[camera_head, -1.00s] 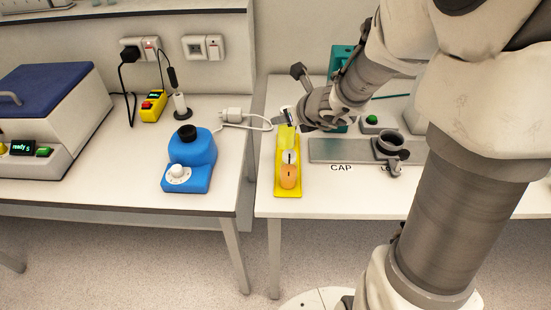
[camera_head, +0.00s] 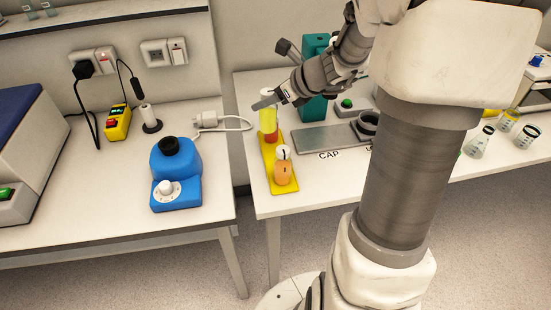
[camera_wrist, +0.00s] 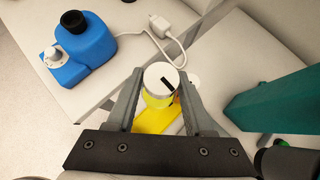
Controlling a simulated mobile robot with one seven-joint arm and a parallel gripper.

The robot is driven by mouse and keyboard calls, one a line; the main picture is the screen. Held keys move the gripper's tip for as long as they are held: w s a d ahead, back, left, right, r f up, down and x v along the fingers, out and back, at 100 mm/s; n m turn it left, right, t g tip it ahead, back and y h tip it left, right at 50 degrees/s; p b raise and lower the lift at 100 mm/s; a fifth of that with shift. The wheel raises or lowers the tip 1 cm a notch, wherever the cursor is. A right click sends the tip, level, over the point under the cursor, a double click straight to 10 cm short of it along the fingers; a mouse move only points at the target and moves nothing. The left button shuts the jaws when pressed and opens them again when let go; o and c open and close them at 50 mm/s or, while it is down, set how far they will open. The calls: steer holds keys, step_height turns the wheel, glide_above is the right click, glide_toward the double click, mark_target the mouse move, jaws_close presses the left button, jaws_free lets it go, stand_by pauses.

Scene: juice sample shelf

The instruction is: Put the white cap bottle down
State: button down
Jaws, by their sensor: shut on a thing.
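The white cap bottle (camera_head: 267,122), with yellow-green juice, is between the fingers of my gripper (camera_head: 266,101), which is shut on it. In the wrist view its white cap (camera_wrist: 160,77) with a black mark faces the camera between both fingers (camera_wrist: 161,92). The bottle looks upright over the far end of the yellow rack (camera_head: 282,186); I cannot tell whether it touches the rack. An orange-red bottle shows partly just below it.
A teal device (camera_head: 314,95) stands behind, right of the rack. A grey plate (camera_head: 325,139) marked CAP lies to the right. A blue mixer (camera_head: 176,172) stands on the left bench, across a gap. Several beakers (camera_head: 480,143) stand far right.

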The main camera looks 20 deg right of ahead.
steer(key=shift+s+d+f, duration=0.1)
steer(key=shift+s+d, duration=0.35)
steer(key=shift+d, duration=0.25)
steer(key=shift+s+d+f, duration=0.15)
steer(key=shift+s+f, duration=0.05)
steer(key=shift+f, duration=0.1)
steer(key=shift+n, duration=0.3)
step_height(320, 180, down, 10)
steer(key=b, duration=0.2)
steer(key=shift+r+b, duration=0.25)
steer(key=shift+b, duration=0.15)
steer(key=shift+f, duration=0.25)
steer(key=shift+c, duration=1.4)
jaws_free()
steer(key=shift+r, duration=0.1)
steer(key=shift+r, duration=0.15)
